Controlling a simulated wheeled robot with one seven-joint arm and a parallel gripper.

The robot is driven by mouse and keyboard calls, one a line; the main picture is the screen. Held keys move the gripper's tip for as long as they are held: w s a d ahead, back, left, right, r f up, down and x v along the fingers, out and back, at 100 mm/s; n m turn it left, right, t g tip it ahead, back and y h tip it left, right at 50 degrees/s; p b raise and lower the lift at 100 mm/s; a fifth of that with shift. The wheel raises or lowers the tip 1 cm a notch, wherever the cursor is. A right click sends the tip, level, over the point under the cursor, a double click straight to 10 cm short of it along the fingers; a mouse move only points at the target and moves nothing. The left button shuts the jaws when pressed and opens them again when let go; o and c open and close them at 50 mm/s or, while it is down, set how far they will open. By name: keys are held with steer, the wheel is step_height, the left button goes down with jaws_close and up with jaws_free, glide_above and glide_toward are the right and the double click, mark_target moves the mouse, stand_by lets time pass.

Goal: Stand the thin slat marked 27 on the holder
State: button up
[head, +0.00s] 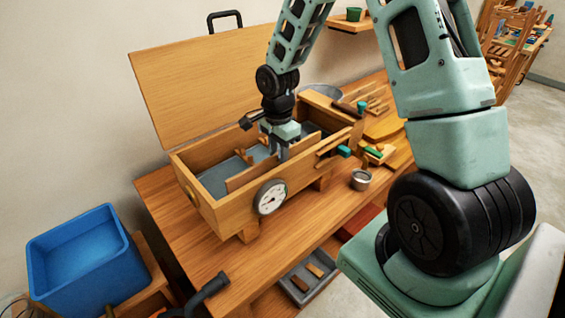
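My gripper (282,155) points down into an open wooden box (220,216) on the workbench. Its fingertips are small and partly hidden by the box's near wall, so I cannot tell whether they are open or hold anything. A thin wooden slat (250,174) stands on edge inside the box, just left of the fingers; whether they touch it is unclear. No number 27 can be read on any piece. A grey surface (212,181) shows on the box's floor. I cannot make out which part is the holder.
The box's lid (200,85) stands open behind it, and a round dial (270,197) sits on its front. A metal cup (361,180), a green-ended tool (343,151) and wooden pieces lie to the right. A blue bin (85,260) stands lower left. The bench's front left is clear.

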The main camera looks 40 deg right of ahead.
jaws_close()
step_height(320, 180, up, 13)
steer(key=p, duration=0.9)
steer(key=shift+p, duration=0.35)
stand_by(0.4)
